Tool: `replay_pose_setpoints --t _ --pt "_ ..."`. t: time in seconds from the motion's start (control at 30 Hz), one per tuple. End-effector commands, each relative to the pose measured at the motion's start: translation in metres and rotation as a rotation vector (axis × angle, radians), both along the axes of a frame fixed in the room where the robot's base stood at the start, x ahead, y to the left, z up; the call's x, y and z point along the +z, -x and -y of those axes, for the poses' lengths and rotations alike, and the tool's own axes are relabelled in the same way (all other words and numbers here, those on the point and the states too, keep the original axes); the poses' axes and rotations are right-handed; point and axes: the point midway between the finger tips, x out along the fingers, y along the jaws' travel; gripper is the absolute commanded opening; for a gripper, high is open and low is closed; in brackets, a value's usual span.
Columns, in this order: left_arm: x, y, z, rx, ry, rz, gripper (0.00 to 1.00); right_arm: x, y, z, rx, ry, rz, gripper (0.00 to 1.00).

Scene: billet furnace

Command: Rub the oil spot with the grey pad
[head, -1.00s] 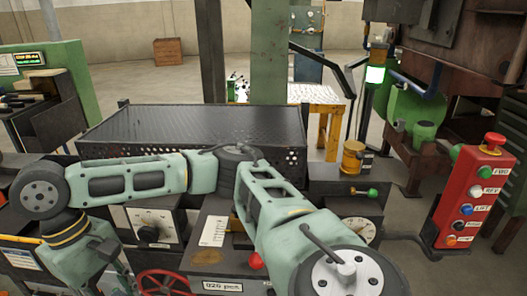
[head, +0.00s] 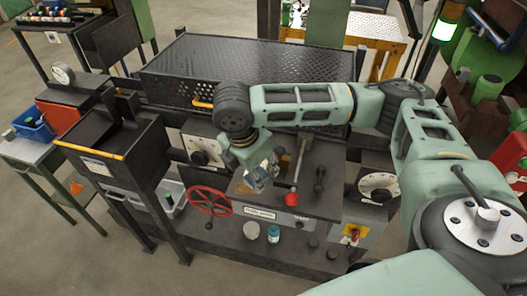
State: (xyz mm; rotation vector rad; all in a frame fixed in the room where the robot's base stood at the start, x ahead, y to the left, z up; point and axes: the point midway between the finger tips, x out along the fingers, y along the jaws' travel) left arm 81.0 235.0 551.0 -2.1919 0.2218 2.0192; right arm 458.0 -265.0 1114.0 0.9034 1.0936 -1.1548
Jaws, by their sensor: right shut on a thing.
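My right gripper (head: 263,180) points down over the sloping top of the dark control console (head: 330,205). Its fingers are closed on a small greyish thing, taken to be the grey pad, mostly hidden between the fingers. I cannot tell whether it touches the panel. I cannot make out the oil spot; the gripper and wrist cover part of the console top. My left gripper is not in view.
A red-knobbed lever (head: 296,180) stands close right of the gripper, and a red handwheel (head: 209,201) is to its left. A black perforated guard (head: 260,65) rises behind.

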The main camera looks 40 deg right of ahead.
Motion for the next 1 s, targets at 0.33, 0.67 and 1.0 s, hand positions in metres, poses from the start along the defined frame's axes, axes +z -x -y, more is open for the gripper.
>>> replay_pose_setpoints --t 0.33,0.67,1.0 --pt "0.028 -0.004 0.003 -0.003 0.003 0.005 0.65 0.011 -0.004 0.019 0.454 -0.001 -0.004 0.22" --pt "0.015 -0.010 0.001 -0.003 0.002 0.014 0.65 0.000 -0.005 0.020 0.495 0.000 -0.002 0.22" --pt "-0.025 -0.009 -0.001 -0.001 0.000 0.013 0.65 -0.029 -0.005 0.020 0.495 -0.001 -0.002 0.22"
